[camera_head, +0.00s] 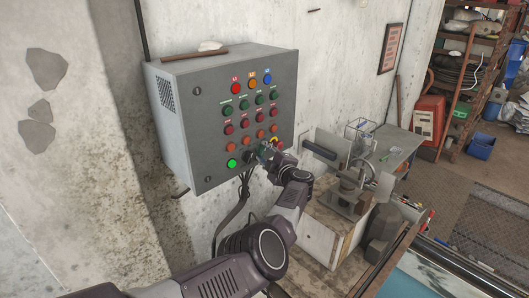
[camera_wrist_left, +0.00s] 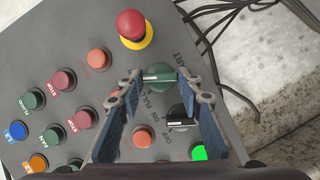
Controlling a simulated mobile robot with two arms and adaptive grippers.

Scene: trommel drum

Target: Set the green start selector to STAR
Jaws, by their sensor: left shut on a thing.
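The green start selector (camera_wrist_left: 160,76) shows in the left wrist view, with a pale pointer line on its handle that lies roughly across the picture. A START label (camera_wrist_left: 187,55) is partly hidden behind a finger. My left gripper (camera_wrist_left: 158,82) is shut on the selector, one fingertip at each end of its handle. In the head view my left gripper (camera_head: 262,151) is at the lower right of the grey control box (camera_head: 205,130) and hides the selector. My right gripper is in neither view.
A black selector (camera_wrist_left: 180,118) and a lit green button (camera_wrist_left: 198,152) sit close to the fingers. A red mushroom button (camera_wrist_left: 131,25) on a yellow ring is nearby. Cables (camera_head: 232,215) hang below the box.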

